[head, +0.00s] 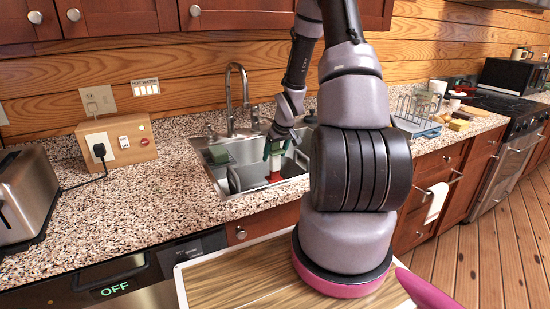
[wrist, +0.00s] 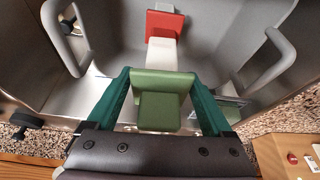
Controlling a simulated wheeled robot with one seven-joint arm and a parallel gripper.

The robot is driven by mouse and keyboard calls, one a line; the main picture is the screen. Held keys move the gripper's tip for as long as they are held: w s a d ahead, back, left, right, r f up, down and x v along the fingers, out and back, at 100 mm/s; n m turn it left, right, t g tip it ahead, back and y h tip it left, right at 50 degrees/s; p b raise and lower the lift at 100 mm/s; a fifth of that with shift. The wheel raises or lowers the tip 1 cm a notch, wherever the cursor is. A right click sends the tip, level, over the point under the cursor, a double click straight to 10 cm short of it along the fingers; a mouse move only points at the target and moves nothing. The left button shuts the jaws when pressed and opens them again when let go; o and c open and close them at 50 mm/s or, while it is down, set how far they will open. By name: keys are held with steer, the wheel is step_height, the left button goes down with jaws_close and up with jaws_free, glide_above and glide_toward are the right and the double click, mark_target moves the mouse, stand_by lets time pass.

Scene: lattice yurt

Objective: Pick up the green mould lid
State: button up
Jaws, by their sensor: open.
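The green mould lid (wrist: 160,95) shows in the wrist view as a flat green plate with a squarish block on it. It lies between the two dark green fingers of my gripper (wrist: 160,76), close to both; I cannot tell whether they touch it. My gripper is open. In the head view my gripper (head: 274,148) is down over the sink, and I cannot make out the lid between its fingers there. A white piece (wrist: 161,52) and a red piece (wrist: 164,26) stand in line beyond the lid; the red piece also shows in the head view (head: 274,177).
The metal sink (head: 222,181) has raised walls close around my gripper, with grey curved bars (wrist: 265,62) at the sides. A faucet (head: 232,95) stands behind it. Another green item (head: 218,155) is at the sink's left.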

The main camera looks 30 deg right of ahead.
steer(key=c, duration=1.2)
steer(key=shift+o, duration=0.2)
step_height(320, 180, up, 10)
steer(key=shift+r, duration=0.1)
steer(key=shift+w+a, duration=0.15)
steer(key=shift+w, duration=0.3)
steer(key=shift+f, duration=3.05)
